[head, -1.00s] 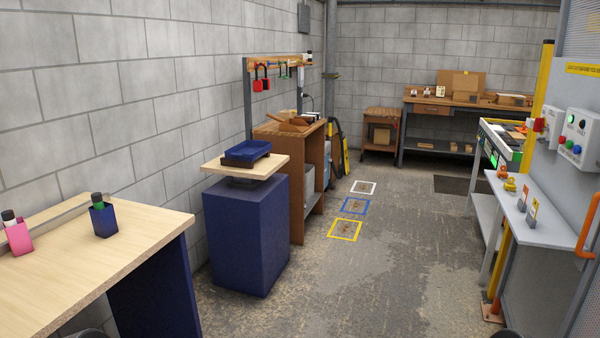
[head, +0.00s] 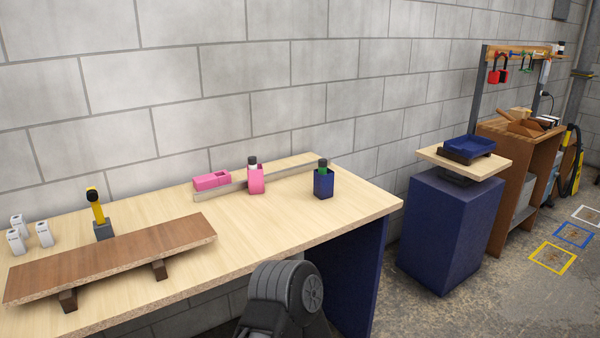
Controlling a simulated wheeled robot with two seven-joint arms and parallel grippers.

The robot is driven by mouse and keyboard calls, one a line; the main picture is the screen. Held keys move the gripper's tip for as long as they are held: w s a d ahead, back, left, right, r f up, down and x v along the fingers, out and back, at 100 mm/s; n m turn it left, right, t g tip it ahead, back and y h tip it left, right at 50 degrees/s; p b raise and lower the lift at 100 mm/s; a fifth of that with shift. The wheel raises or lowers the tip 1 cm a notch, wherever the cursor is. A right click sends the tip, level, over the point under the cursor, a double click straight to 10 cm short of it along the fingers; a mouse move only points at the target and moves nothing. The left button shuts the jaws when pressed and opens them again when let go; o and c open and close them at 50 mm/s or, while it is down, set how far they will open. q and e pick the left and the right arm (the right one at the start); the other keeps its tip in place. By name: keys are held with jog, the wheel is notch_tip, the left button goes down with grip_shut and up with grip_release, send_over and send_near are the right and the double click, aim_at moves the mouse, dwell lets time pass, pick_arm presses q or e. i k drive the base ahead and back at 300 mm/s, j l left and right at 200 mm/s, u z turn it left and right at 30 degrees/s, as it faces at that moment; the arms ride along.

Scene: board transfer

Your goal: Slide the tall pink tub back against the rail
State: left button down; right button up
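The tall pink tub (head: 256,181) stands upright on the light wood table, with a black-and-white item sticking out of its top. It is just in front of the low metal rail (head: 290,174) along the table's back; I cannot tell whether it touches the rail. A low pink box (head: 211,181) lies to its left, by the rail's left end. A dark blue tub (head: 323,183) with a green and black item in it stands to its right. A dark part of my arm shows at the bottom middle, below the table's front edge. Neither gripper is in view.
A brown board (head: 112,258) on two feet fills the table's front left. Behind it are a yellow-handled tool in a grey block (head: 101,220) and white containers (head: 43,234). The table top (head: 290,212) before the tubs is clear. A blue pedestal (head: 450,230) stands right.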

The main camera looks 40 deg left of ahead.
aim_at(256, 185)
jog(key=i+u, duration=0.1)
jog(key=u, duration=0.25)
jog(key=l+u, duration=0.1)
jog(key=u, duration=0.25)
jog(key=i+l+u, duration=0.1)
jog(key=u, duration=0.25)
jog(key=i+l+u, duration=0.15)
jog(key=l, duration=0.15)
jog(key=i+l+u, duration=0.15)
jog(key=l, duration=0.2)
jog(key=i+l+u, duration=0.1)
jog(key=l, duration=0.25)
jog(key=i+l+u, duration=0.15)
jog(key=l, duration=0.2)
jog(key=i+l+u, duration=0.15)
jog(key=l, duration=0.2)
jog(key=i+l, duration=0.1)
jog(key=l, duration=0.5)
